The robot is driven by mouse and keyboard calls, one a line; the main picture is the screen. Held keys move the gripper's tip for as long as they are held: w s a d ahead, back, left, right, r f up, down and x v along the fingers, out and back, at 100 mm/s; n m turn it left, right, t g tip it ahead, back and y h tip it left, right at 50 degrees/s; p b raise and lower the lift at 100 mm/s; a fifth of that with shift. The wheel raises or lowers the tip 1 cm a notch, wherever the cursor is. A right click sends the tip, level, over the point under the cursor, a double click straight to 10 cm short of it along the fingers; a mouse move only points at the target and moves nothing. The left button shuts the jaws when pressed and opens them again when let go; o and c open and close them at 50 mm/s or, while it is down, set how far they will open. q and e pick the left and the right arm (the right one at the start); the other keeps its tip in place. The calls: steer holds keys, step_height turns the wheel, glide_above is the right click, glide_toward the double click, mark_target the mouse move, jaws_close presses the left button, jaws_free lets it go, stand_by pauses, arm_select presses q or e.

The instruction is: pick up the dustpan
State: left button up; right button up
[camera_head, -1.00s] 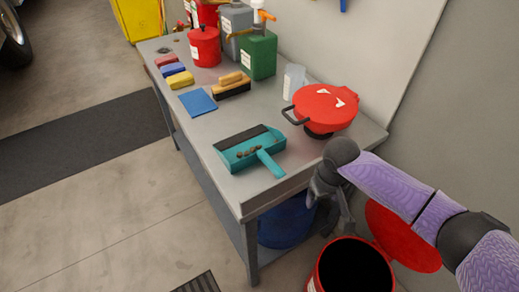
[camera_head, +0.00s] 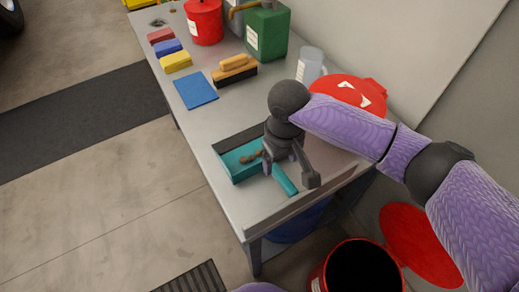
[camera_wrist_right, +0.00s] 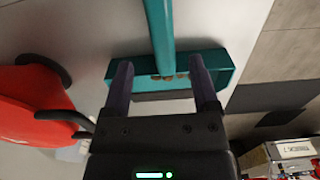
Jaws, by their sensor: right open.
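The teal dustpan (camera_head: 232,168) lies on the grey workbench (camera_head: 204,118) near its front edge, with small brown lumps inside and its handle pointing towards the lower right. My right gripper (camera_head: 290,174) is above the dustpan, open and empty, hiding part of the pan and the upper handle. In the right wrist view, the dustpan (camera_wrist_right: 222,66) lies beyond the open fingers (camera_wrist_right: 160,66), and its handle runs up the picture between the line of the two fingers. I cannot tell how high the fingers are above it. My left gripper is not in view.
An open red bin (camera_head: 360,268) is on the floor.

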mark_target(277, 169)
steer(key=f+b, duration=0.1)
steer(key=f, duration=0.1)
steer(key=f+b, duration=0.1)
steer(key=f, duration=0.1)
steer(key=f+b, duration=0.1)
steer(key=f, duration=0.1)
steer(key=shift+w+a+f, duration=0.1)
steer(key=shift+a+f, duration=0.2)
steer(key=shift+f, duration=0.15)
steer(key=shift+c, duration=0.6)
jaws_close()
steer(key=shift+r+p, duration=0.3)
steer(key=shift+r, duration=0.1)
arm_select(q)
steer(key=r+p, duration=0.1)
steer(key=p, duration=0.1)
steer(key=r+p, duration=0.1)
steer(key=p, duration=0.1)
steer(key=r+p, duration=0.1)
steer(key=p, duration=0.1)
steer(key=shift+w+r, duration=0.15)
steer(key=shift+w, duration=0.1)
arm_select(e)
step_height(277, 169, up, 18)
steer(key=shift+f, duration=0.2)
